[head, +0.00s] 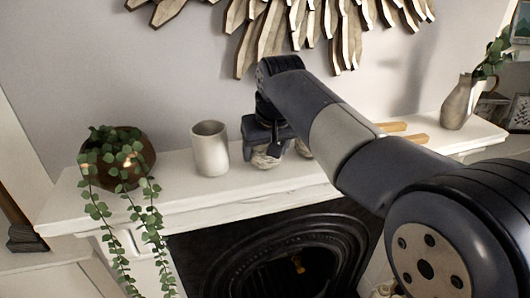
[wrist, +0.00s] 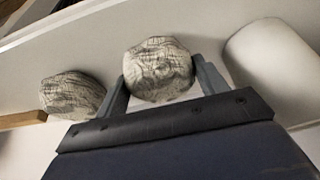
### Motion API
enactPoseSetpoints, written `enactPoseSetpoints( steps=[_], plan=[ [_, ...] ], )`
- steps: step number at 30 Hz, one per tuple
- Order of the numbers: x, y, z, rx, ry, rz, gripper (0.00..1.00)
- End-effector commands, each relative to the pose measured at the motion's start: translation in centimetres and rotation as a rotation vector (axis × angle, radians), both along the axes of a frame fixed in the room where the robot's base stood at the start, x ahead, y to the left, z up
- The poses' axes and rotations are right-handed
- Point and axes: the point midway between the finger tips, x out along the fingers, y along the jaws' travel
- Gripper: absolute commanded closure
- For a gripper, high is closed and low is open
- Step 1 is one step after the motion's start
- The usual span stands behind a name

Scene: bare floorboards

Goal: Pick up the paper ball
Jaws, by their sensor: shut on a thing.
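A crumpled grey-white paper ball (wrist: 158,68) sits between the two fingers of my gripper (wrist: 162,82) in the wrist view. The fingers are shut on it, one on each side. In the head view this ball (head: 264,161) shows low under my gripper (head: 268,150), at the white mantel shelf; I cannot tell whether it still touches the shelf. A second, similar paper ball (wrist: 72,95) lies to the left of the gripper in the wrist view. In the head view it (head: 303,148) is partly hidden behind my arm.
A pale cup-like vase (head: 210,150) stands close to the gripper's left. A potted trailing plant (head: 130,165) is farther left. Wooden pieces (head: 405,139) and a vase with leaves (head: 458,103) are on the right. A wooden wall decoration (head: 262,40) hangs above the mantel shelf (head: 230,190).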

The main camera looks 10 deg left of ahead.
Motion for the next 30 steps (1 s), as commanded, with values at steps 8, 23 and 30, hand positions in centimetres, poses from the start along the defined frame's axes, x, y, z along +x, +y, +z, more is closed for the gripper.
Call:
enactPoseSetpoints(
  steps=[8,23,30],
  plan=[
    [0.1,0.0,1.5,0.001,-0.003,0.000,0.53],
    [0.1,0.0,9.2,0.000,-0.001,0.000,0.53],
    [0.0,0.0,10.0,0.000,0.000,0.000,0.53]
  ],
)
